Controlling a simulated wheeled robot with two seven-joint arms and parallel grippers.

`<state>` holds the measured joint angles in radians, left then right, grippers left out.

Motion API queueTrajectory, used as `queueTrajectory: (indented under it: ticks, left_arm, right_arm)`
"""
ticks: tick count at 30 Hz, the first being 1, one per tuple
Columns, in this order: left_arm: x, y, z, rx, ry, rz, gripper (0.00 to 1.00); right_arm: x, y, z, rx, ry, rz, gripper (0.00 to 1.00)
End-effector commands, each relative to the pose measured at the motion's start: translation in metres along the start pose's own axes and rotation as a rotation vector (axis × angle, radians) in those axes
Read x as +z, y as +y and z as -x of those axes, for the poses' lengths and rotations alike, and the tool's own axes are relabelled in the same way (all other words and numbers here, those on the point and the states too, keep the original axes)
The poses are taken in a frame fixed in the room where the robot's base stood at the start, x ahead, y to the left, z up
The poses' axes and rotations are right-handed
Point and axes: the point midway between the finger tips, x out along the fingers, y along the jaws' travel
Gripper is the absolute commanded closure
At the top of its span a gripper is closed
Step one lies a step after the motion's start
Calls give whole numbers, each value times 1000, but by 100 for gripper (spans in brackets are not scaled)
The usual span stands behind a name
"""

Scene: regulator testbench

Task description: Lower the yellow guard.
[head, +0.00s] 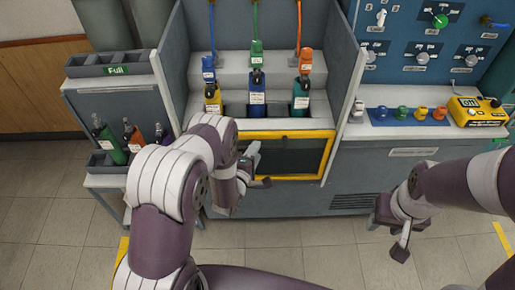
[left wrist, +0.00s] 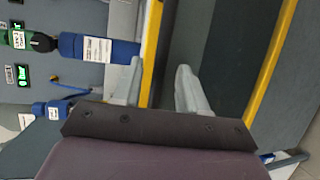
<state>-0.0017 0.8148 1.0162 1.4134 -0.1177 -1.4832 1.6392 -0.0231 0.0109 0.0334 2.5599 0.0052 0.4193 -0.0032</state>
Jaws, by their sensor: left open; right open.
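The yellow guard (head: 328,158) is a dark panel in a yellow frame, set across the bench front below the bottles. Its top edge runs just under them. My left gripper (head: 254,160) is in front of the guard's left half. In the left wrist view the fingers (left wrist: 160,82) are apart, with nothing visible between them except the guard behind. One yellow bar of the guard (left wrist: 151,40) runs close to one fingertip; I cannot tell whether they touch. My arm hides the guard's left end in the head view. My right gripper (head: 402,243) is open and empty, low at the right.
Bottles with yellow (head: 213,98), blue (head: 257,92) and green (head: 300,98) bodies stand in the bay above the guard, between grey side walls. A rack with bottles (head: 108,140) is at the left. A yellow device (head: 477,111) sits on the right counter. The floor in front is clear.

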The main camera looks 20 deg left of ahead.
Motion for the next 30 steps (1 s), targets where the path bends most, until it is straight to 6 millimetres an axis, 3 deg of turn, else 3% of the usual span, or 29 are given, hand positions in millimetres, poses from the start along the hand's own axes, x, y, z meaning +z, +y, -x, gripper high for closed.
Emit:
queueTrajectory:
  ticks: [6, 12, 30]
  left_arm:
    - [0, -1, 61, -3, 2, 1, 58]
    - [0, -1, 93, -3, 1, 0, 58]
    - [0, -1, 98, -2, 1, -5, 58]
  right_arm:
    - [0, 0, -1, 0, 0, 0, 57]
    - [0, 0, -2, 0, 0, 0, 57]
    - [0, 0, -2, 0, 0, 0, 57]
